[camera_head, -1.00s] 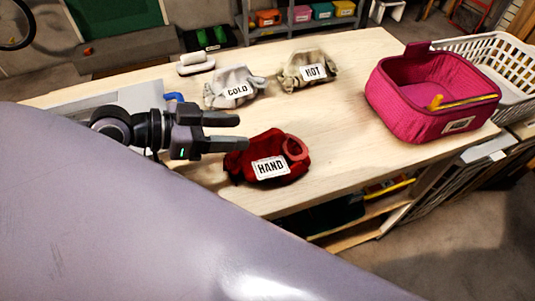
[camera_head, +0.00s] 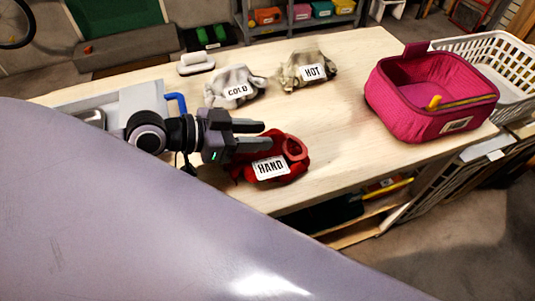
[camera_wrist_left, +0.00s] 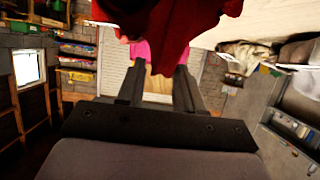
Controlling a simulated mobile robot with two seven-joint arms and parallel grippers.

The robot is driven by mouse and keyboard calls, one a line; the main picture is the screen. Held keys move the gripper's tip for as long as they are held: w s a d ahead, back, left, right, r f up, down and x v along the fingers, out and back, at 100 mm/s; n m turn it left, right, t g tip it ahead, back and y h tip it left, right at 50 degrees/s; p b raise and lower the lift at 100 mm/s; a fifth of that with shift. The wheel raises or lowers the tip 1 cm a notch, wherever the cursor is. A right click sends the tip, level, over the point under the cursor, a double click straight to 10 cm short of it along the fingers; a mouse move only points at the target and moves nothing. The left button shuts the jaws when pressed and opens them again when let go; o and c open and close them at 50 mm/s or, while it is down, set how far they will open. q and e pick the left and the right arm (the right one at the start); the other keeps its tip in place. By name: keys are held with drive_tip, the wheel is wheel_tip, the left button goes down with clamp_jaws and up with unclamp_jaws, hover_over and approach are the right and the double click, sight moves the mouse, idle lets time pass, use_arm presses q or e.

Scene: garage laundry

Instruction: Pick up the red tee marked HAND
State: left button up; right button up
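The red tee (camera_head: 284,158) lies crumpled near the front edge of the wooden table, with a white HAND tag on it. My left gripper (camera_head: 262,136) is open, its two fingers pointing right, at the left and upper side of the tee and overlapping it in the head view. In the left wrist view the red tee (camera_wrist_left: 175,25) fills the top middle, at the tips of the open left gripper (camera_wrist_left: 161,68). I see a gap between the fingers. Whether the fingers touch the cloth I cannot tell. My right gripper is not in view.
A grey COLD garment (camera_head: 234,82) and a beige HOT garment (camera_head: 296,78) lie farther back. A pink bin (camera_head: 413,120) stands at the table's right end beside a white basket (camera_head: 523,72). The table's middle (camera_head: 335,125) is clear.

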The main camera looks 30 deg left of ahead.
use_arm(q)
clamp_jaws()
wheel_tip(320, 180, up, 20)
drive_tip(key=p, duration=0.2)
drive_tip(key=shift+p, duration=0.4)
